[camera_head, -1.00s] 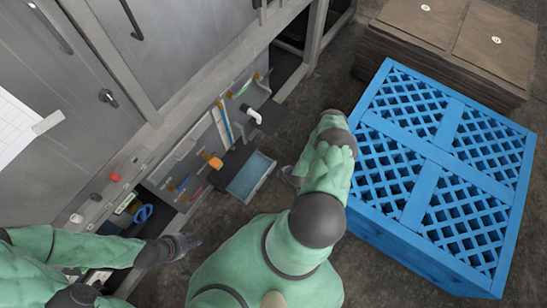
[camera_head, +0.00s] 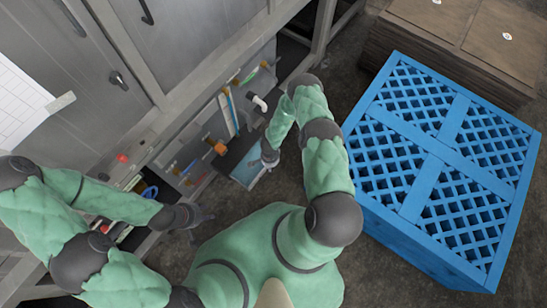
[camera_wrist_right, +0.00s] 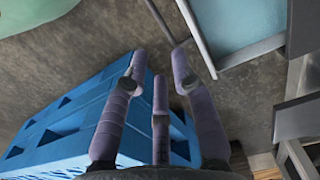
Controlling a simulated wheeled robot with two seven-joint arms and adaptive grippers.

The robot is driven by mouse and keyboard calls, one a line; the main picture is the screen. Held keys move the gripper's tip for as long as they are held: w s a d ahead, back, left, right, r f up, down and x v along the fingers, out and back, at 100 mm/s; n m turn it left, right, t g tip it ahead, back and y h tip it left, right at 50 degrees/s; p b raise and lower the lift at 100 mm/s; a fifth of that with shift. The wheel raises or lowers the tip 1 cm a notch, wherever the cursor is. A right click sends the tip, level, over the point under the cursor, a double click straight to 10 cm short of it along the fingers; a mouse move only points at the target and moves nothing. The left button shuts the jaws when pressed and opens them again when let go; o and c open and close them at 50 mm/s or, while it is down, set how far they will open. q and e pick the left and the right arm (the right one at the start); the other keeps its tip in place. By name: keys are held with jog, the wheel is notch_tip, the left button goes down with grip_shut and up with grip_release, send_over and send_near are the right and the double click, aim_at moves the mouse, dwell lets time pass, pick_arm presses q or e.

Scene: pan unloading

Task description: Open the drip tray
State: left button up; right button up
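The drip tray (camera_head: 248,169) appears as a shallow light-blue tray with a grey rim, low at the front of the machine in the head view. In the right wrist view its pale teal surface (camera_wrist_right: 238,20) and metal edge fill the top right, with a thin grey bar beside it. My right gripper (camera_head: 268,154) is at the tray's upper right edge. Its fingers are spread in the wrist view (camera_wrist_right: 160,62), with the right finger close to the bar; contact is unclear. My left gripper (camera_head: 203,217) hangs left of my body, away from the tray; its fingers are too small to judge.
A large blue lattice crate (camera_head: 425,170) stands right of my right arm. Stacked brown boards (camera_head: 475,35) lie behind it. The grey machine cabinet (camera_head: 90,70) fills the left, with a white pipe (camera_head: 258,102) and an orange knob (camera_head: 219,147) above the tray. Bare floor lies between machine and crate.

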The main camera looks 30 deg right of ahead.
notch_tip(320, 180, down, 11)
jog(key=b, duration=0.4)
jog(key=shift+r+b, duration=0.15)
jog(key=shift+b, duration=0.2)
grip_shut()
